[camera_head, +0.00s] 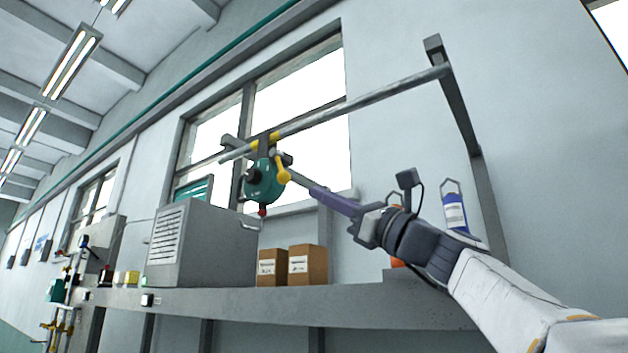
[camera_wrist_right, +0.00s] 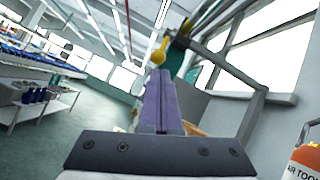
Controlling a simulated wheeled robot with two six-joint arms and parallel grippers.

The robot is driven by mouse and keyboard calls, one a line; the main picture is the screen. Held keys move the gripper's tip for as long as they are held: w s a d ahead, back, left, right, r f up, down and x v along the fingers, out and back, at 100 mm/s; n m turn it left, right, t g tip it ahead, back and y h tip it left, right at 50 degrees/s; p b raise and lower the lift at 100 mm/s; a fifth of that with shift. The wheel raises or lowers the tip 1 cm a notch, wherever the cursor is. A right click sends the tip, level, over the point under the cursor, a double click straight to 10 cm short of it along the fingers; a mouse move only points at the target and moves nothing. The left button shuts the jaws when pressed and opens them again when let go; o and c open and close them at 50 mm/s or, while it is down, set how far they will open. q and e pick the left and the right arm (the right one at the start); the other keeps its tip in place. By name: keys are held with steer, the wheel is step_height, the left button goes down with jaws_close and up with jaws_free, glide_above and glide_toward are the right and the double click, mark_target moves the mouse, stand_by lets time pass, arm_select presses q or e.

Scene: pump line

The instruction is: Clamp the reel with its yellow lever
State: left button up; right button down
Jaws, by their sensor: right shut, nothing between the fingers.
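The reel (camera_head: 263,182) is a round teal-green body with a dark hub. It hangs under a grey horizontal rail (camera_head: 360,103) from a yellow-and-dark bracket (camera_head: 264,141). Its yellow lever (camera_head: 284,175) points down, with a rounded knob at the lower end, on the reel's right side. My right gripper (camera_head: 314,190) has long purple fingers, shut and empty, pointing left at the lever. In the right wrist view the fingertips (camera_wrist_right: 160,74) are just below the yellow knob (camera_wrist_right: 159,57), and the reel (camera_wrist_right: 176,57) is behind. I cannot tell whether they touch. My left gripper is not in view.
A grey louvred cabinet (camera_head: 200,245) stands on a shelf (camera_head: 330,304) below and left of the reel. Two cardboard boxes (camera_head: 307,265) stand beside it. A blue-and-white bottle (camera_head: 455,212) is behind my right arm. An orange bottle (camera_wrist_right: 305,163) shows at the wrist view's lower right.

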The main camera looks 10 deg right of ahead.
mark_target(280, 167)
steer(key=s+d+r+n+g+h+p, duration=0.1)
steer(key=d+r+n+g+h+p, duration=0.2)
steer(key=d+n+p, duration=0.35)
steer(key=d+r+n+g+h+p, duration=0.2)
steer(key=d+r+n+p, duration=0.15)
steer(key=n+p, duration=0.6)
steer(key=w+a+f+m+p, duration=0.1)
steer(key=w+a+p, duration=0.4)
steer(key=a, duration=0.7)
steer(key=shift+m+p, duration=0.75)
steer(key=shift+m, duration=0.15)
steer(key=shift+a, duration=0.1)
